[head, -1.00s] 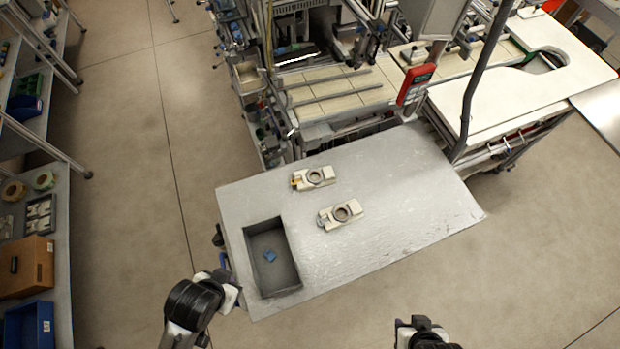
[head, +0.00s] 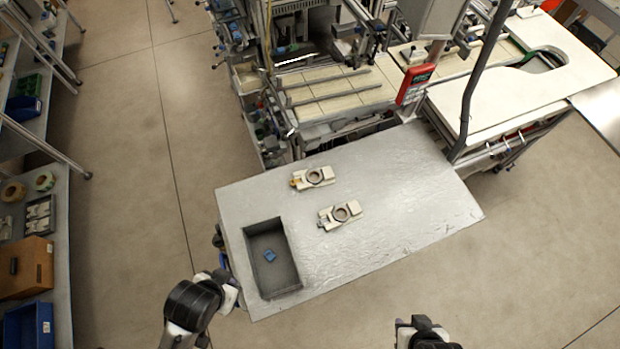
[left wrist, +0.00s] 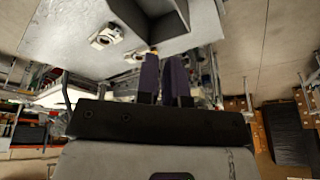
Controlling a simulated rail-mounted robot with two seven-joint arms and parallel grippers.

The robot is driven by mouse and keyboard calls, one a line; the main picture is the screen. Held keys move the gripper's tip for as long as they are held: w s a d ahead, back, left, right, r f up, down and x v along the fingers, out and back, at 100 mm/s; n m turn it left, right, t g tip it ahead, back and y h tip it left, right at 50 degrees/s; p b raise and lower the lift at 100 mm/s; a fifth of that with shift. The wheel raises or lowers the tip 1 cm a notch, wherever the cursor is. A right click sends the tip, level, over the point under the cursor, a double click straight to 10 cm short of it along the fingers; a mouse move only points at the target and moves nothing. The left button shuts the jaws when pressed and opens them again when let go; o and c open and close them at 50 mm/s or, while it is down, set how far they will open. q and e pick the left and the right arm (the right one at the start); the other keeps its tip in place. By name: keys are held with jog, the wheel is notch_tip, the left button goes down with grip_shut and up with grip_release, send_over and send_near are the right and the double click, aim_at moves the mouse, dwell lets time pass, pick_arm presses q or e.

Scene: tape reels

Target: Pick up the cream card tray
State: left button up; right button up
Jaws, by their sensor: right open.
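Two cream pieces, each with a round ring, lie on the grey table: the far cream piece (head: 314,177) and the near cream piece (head: 341,214). They also show in the left wrist view, upper left. I cannot tell whether either is the cream card tray. My left gripper (left wrist: 163,62) has its two dark fingers close together, apart from the cream pieces; whether they are open is unclear. In the head view my left arm is beside the table's left edge. My right gripper (head: 421,326) is open at the bottom edge, away from the table.
The grey table (head: 400,195) has free room on its right. A dark grey bin (head: 287,276) with a small blue piece (head: 270,255) inside stands at its left. A shelf on the far left holds tape rolls, a tray with light pieces (head: 38,216) and a brown box (head: 27,266).

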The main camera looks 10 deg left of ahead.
pick_arm(q)
jog(key=o, duration=1.7)
